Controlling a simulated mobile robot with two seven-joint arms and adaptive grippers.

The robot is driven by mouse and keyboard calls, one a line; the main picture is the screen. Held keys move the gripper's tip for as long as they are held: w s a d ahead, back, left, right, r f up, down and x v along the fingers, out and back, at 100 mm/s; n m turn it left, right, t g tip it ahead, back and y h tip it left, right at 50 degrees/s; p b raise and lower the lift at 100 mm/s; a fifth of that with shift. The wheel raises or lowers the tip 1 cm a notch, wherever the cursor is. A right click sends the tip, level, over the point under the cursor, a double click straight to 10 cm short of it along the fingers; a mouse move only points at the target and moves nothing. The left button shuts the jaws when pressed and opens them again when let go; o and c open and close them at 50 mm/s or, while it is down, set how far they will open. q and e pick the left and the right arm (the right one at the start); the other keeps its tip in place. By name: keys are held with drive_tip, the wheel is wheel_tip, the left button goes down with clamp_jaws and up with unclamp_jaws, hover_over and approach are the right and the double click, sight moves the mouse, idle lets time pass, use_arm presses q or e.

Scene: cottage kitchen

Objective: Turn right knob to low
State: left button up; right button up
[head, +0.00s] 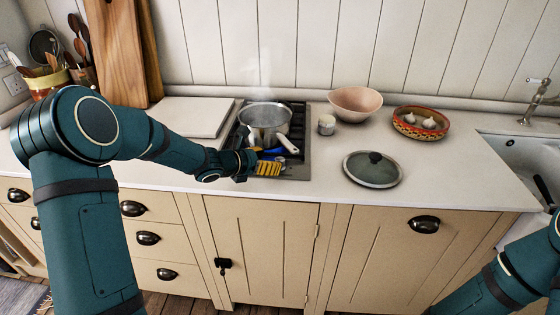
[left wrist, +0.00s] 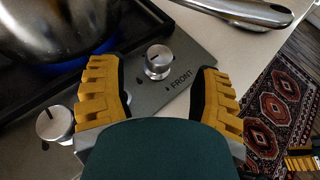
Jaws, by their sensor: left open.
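In the left wrist view the right knob (left wrist: 158,64) is a silver dial on the grey hob panel, beside the word FRONT. It has a dark pointer mark; its setting is too small to read. My left gripper (left wrist: 160,88) is open, with its yellow-padded fingers on either side of this knob and a gap to each. In the head view my left gripper (head: 263,163) is over the front of the hob (head: 297,168) and hides the knobs. The left knob (left wrist: 54,123) lies outside the left finger. A yellow pad, apparently my right gripper's (left wrist: 300,163), shows partly at the edge.
A steaming pot (head: 264,118) stands on the hob, its handle reaching toward my left gripper; a blue flame (left wrist: 62,70) glows beneath. A glass lid (head: 372,172), pink bowl (head: 356,103), small jar (head: 326,125) and garlic dish (head: 420,123) are to the right.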

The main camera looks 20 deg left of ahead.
sight(280, 159)
use_arm(q)
drive_tip(key=shift+x, duration=2.6)
clamp_jaws()
